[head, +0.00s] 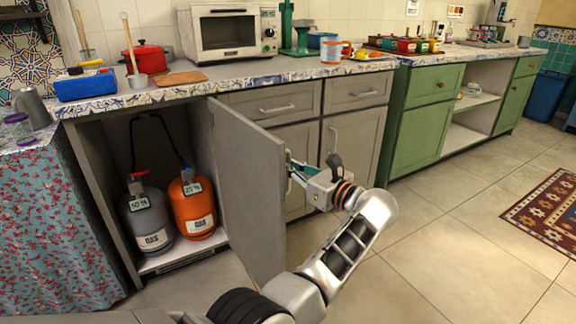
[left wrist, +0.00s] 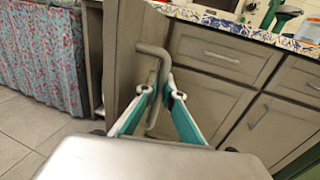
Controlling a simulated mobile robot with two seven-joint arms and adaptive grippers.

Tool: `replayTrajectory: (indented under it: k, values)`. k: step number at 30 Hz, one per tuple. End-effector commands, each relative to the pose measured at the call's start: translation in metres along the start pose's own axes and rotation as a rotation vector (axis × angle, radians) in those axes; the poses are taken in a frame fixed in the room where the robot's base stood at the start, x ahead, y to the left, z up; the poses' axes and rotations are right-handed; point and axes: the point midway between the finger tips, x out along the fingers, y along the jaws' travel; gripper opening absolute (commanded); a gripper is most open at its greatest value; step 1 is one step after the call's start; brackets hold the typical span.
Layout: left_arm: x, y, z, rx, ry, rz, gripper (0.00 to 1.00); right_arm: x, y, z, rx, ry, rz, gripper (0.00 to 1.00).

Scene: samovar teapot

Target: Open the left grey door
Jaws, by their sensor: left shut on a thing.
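The left grey door (head: 250,195) stands swung well out from the counter, so its cabinet is open in the head view. My left gripper (head: 293,172) is at the door's outer side, shut on the door handle. In the left wrist view the grey bar handle (left wrist: 152,50) passes between the teal fingers of the gripper (left wrist: 160,88). The door (left wrist: 125,45) shows behind them. My right gripper is not in view.
A grey gas cylinder (head: 147,220) and an orange one (head: 193,208) stand inside the open cabinet (head: 88,185). A floral curtain (head: 55,235) hangs at the left. Closed grey doors (head: 352,150) and green cabinets (head: 420,135) line the right.

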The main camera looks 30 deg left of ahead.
Motion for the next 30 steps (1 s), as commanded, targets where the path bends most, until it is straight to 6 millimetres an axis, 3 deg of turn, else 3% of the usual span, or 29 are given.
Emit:
replayTrajectory:
  k: [9, 12, 23, 30]
  values:
    - [-0.001, 0.000, -0.005, 0.006, 0.004, -0.001, 0.00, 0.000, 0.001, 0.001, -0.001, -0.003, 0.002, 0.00]
    - [-0.002, 0.000, -0.004, 0.006, 0.004, -0.001, 0.24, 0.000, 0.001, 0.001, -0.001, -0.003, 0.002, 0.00]
    - [-0.001, -0.001, 0.001, 0.001, -0.001, -0.002, 0.24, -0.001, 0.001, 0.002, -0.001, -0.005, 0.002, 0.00]
    - [-0.002, -0.001, 0.033, -0.004, 0.000, -0.002, 0.24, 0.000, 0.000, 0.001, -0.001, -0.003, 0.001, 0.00]
